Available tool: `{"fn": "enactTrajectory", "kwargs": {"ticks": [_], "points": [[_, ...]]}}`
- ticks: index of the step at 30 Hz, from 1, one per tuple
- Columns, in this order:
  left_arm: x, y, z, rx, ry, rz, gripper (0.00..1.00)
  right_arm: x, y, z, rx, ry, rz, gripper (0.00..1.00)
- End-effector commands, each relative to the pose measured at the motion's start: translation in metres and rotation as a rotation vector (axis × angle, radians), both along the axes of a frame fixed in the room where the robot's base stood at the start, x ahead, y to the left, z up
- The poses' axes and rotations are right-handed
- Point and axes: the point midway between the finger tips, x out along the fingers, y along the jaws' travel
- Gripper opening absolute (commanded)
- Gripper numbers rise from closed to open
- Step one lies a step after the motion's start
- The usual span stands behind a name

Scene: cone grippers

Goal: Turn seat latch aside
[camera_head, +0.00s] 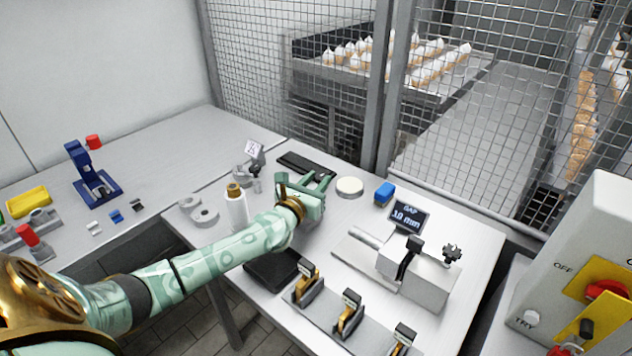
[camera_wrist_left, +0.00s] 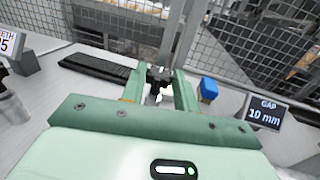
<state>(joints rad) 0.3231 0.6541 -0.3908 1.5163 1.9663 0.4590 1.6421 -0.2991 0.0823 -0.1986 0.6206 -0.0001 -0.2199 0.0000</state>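My left gripper (camera_head: 305,184) is over the far part of the bench, between a black ribbed strip and a white round disc (camera_head: 349,187). Its two green fingers are apart, and the left wrist view shows the gap between them (camera_wrist_left: 158,92). A small dark piece with a pale part shows in that gap; I cannot tell what it is or whether it is touched. A grey fixture (camera_head: 428,284) at the right has a black upright lever-like part (camera_head: 409,258) and a black knob (camera_head: 453,253). I cannot tell which part is the seat latch. My right gripper is not in view.
A display (camera_head: 407,216) reads 10 mm beside a blue block (camera_head: 384,193). The black strip (camera_head: 306,164) lies near the mesh fence (camera_head: 270,70). A white bottle (camera_head: 236,209) stands left of my forearm. Several black-and-yellow holders line the front edge. A control box (camera_head: 585,270) stands right.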

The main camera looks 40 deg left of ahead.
Motion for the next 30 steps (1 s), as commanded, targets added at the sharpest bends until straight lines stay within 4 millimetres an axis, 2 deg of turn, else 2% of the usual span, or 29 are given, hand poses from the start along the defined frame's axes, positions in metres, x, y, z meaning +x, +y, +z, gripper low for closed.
{"fn": "enactTrajectory", "kwargs": {"ticks": [7, 16, 17, 19, 27, 30], "points": [[0.001, -0.004, 0.004, -0.004, -0.003, 0.113, 0.0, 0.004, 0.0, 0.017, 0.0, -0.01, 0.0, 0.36], [0.0, -0.003, 0.0, 0.001, 0.0, 0.133, 0.0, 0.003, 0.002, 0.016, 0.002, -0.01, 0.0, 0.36], [0.0, -0.003, 0.0, 0.001, 0.0, 0.133, 0.33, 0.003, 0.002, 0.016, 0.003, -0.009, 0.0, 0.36], [0.0, -0.003, 0.0, 0.001, 0.0, 0.133, 0.52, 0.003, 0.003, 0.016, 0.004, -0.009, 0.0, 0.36], [0.0, -0.003, 0.0, 0.001, 0.0, 0.132, 0.52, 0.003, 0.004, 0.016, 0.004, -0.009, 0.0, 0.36], [-0.006, -0.005, 0.0, 0.001, 0.001, 0.131, 0.52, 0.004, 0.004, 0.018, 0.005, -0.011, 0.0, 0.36]]}}
